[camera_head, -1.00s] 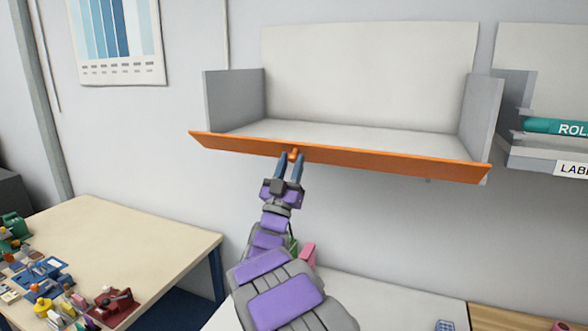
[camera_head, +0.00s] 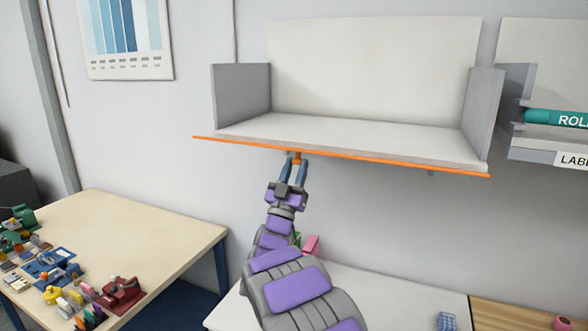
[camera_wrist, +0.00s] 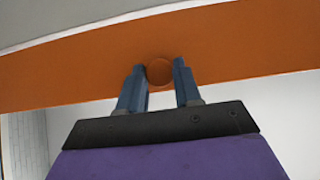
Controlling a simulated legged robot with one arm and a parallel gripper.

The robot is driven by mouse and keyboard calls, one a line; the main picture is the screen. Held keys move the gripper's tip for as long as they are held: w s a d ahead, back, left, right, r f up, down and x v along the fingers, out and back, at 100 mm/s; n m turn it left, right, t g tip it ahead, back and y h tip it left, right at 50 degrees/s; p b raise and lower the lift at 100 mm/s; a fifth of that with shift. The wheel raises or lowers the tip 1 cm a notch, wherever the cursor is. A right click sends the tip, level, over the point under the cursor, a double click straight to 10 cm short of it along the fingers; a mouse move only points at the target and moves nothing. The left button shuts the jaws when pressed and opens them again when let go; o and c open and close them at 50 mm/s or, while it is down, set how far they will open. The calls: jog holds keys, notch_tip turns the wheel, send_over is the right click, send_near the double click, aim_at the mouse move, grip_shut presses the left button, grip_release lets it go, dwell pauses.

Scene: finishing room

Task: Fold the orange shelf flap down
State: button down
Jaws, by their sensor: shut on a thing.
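The orange shelf flap (camera_head: 390,162) runs along the front edge of the grey wall shelf (camera_head: 360,137). In the head view it shows nearly edge-on, as a thin orange strip. In the wrist view the flap (camera_wrist: 240,50) fills a wide band across the top. A round orange knob (camera_wrist: 159,71) sits on its face. My gripper (camera_head: 296,163) is at the flap's underside, left of the shelf's middle. In the wrist view my gripper's blue fingers (camera_wrist: 159,75) are on either side of the knob, shut on it. The knob is partly hidden by the fingers in the head view.
A second shelf (camera_head: 545,145) with a teal roll (camera_head: 555,118) is at the right. Below are a white table (camera_head: 390,295) and, at the left, a beige table (camera_head: 140,235) with several small coloured items. The air below the shelf's right half is clear.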

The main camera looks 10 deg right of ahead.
jog(key=shift+w+d+f, duration=0.1)
jog(key=shift+f, duration=0.2)
jog(key=c, duration=1.2)
grip_release()
jog(key=shift+c, duration=0.2)
jog(key=o, duration=0.3)
jog(key=shift+w+d+f, duration=0.15)
jog(key=shift+w+f, duration=0.1)
jog(key=shift+w, duration=0.3)
jog(key=shift+o, duration=0.8)
jog(key=shift+d+r, duration=0.1)
jog(key=b+v, duration=0.3)
jog(key=v, duration=1.4)
jog(key=shift+s, duration=0.4)
jog(key=shift+w, duration=0.1)
